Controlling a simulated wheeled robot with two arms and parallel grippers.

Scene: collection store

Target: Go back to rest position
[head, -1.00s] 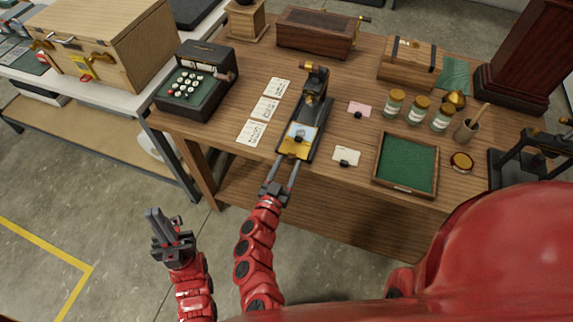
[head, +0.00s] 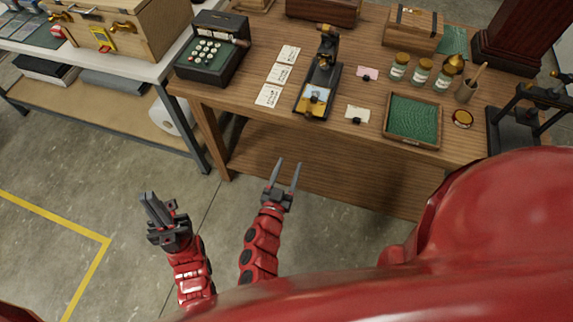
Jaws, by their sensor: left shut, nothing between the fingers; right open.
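My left gripper (head: 152,208) is at the lower left, shut and empty, above the concrete floor. My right gripper (head: 284,174) is open and empty, its two fingers apart, in front of the wooden table (head: 350,140) and clear of its front edge. A black press-like device (head: 325,70) stands on the table beyond the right gripper. A small picture card (head: 316,98) lies on a yellow piece at the device's near end. Neither gripper touches anything.
The table also holds an adding machine (head: 213,50), paper cards (head: 276,74), several jars, a green-lined tray (head: 412,119) and a wooden box (head: 412,30). A white bench (head: 150,70) with a case (head: 125,30) stands at the left. Floor in front is clear.

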